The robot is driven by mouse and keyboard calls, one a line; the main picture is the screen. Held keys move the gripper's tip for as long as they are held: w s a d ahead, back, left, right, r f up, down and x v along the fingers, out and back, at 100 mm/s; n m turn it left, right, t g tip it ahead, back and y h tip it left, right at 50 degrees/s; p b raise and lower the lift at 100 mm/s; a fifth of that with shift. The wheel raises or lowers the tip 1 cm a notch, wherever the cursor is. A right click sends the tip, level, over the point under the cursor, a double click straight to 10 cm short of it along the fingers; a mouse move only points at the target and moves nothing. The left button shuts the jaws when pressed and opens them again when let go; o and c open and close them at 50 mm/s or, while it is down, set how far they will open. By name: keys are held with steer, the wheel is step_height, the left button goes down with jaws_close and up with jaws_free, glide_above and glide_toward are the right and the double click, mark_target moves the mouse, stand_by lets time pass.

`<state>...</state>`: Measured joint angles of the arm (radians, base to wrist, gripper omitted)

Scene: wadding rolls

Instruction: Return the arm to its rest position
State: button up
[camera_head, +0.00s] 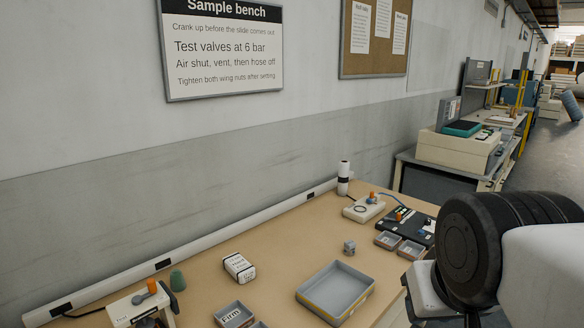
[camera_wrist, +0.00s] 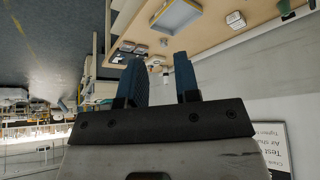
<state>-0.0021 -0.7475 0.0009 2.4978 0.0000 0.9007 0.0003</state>
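My arm shows at the right edge of the head view, as a black ribbed joint and white links beside the bench's right end. I cannot make out the fingers there. In the wrist view my gripper (camera_wrist: 158,72) has two blue fingers standing apart, with a clear gap and nothing between them. The wrist view is upside down. The bench (camera_wrist: 210,45) lies beyond the fingertips, with a grey tray (camera_wrist: 176,16) on it. The fingers appear clear of everything on the bench.
The bench (camera_head: 205,262) holds the large grey tray (camera_head: 336,290), a white labelled block (camera_head: 239,267), a small grey cube (camera_head: 349,247), small trays and a white device (camera_head: 363,208). A wall with a sign (camera_head: 222,48) stands behind. Bare bench top lies between these things.

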step_height(320, 180, down, 9)
steer(key=w+g, duration=0.1)
steer(key=g, duration=0.2)
steer(key=shift+w+d+f, duration=0.15)
steer(key=shift+d+f, duration=0.05)
steer(key=shift+d, duration=0.05)
stand_by(1.8)
